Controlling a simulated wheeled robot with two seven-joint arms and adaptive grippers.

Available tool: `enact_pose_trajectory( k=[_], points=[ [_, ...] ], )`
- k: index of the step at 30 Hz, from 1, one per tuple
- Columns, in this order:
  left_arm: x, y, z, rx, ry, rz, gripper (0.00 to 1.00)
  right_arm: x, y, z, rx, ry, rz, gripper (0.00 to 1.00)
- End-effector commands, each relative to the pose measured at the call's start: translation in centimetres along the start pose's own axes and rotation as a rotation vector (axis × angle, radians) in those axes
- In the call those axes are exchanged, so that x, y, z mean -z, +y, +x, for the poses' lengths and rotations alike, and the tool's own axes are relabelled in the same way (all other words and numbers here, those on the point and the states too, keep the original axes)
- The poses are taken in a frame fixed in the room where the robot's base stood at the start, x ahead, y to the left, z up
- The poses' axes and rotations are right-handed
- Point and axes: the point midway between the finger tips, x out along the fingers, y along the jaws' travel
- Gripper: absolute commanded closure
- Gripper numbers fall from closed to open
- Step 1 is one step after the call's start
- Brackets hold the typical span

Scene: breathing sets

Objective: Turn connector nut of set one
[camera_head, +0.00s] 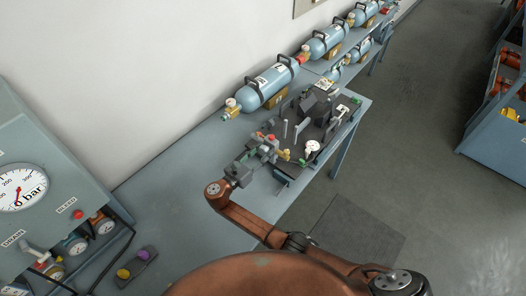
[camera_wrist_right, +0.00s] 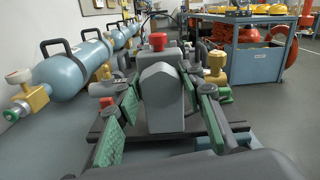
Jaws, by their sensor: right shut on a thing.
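A breathing set (camera_head: 318,120) with a dark backplate lies on the grey-blue bench in the head view. My right gripper (camera_head: 254,162) is at its near-left end. In the right wrist view, the green-padded fingers of this gripper (camera_wrist_right: 162,125) stand on both sides of a grey, angular part (camera_wrist_right: 160,98), which looks like the connector nut. The gripper is shut on this part. A red knob (camera_wrist_right: 158,40) shows just behind it. The contact between pads and nut is partly hidden. My left gripper is not in view.
Blue cylinders (camera_head: 268,86) with black handles line the wall behind the set. A gauge panel (camera_head: 30,185) stands at the left, with a small dark box with yellow and purple buttons (camera_head: 137,266) near it. A blue rack (camera_head: 495,130) stands at the right.

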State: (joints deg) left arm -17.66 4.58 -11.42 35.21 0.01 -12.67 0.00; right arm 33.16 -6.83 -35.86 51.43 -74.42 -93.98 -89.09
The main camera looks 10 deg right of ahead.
Motion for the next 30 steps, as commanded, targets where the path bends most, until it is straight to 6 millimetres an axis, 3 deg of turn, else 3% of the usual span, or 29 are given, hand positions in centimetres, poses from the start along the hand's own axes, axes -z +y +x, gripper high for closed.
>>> enact_pose_trajectory(
  k=[5,14,30],
  points=[
    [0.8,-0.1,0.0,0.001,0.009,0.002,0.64,0.0,0.0,0.0,-0.001,0.000,0.000,0.89],
    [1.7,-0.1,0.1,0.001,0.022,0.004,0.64,0.0,0.0,0.0,-0.001,0.000,0.051,0.89],
    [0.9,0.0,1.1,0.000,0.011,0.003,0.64,0.1,-0.1,0.0,-0.001,-0.001,0.424,0.89]
  ],
)
